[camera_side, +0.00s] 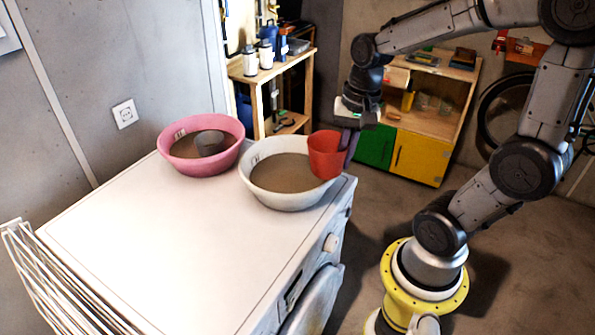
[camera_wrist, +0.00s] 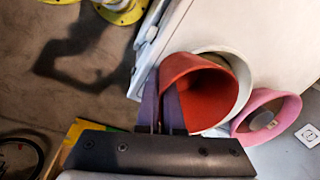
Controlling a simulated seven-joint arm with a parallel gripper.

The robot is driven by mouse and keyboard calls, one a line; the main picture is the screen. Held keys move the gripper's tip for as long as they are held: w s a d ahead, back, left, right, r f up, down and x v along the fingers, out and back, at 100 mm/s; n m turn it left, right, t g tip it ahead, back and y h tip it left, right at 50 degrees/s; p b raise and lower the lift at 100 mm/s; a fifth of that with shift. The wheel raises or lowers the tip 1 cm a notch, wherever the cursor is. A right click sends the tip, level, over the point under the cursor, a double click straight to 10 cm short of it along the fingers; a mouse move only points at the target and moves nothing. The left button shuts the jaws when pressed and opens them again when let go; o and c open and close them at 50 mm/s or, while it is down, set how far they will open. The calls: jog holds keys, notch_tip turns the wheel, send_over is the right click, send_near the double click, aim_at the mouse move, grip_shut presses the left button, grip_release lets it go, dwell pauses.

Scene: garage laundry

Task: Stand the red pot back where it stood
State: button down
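The red pot (camera_side: 325,155) appears at the right rim of the white basin (camera_side: 262,200), roughly upright. It overlaps the rim in the side view, and I cannot tell whether it touches the basin. My gripper (camera_side: 350,145) is at the pot's right side, with its fingers shut on the pot's wall. In the wrist view the fingers (camera_wrist: 162,108) straddle the near wall of the red pot (camera_wrist: 212,92), whose open mouth faces the camera. The white basin holds brown, soil-like content. The pot's base is hidden in the wrist view.
A pink basin (camera_side: 175,165) with a grey pot (camera_side: 210,143) inside stands left of the white basin. Both are on a white washer top (camera_side: 150,235), clear at its front left. A wire rack (camera_side: 55,285), wooden shelf (camera_side: 285,65) and cabinet (camera_side: 425,115) stand around it.

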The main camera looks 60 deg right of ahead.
jog(key=w+a+f+n, duration=0.1)
jog(key=w+a+n, duration=0.2)
jog(key=w, duration=0.8)
jog(key=w+a+f+n, duration=0.2)
jog(key=w+n, duration=0.4)
jog(key=w, duration=0.6)
jog(key=shift+a+f+g+y, duration=0.15)
jog(key=shift+a+g+y, duration=0.25)
jog(key=shift+a, duration=0.45)
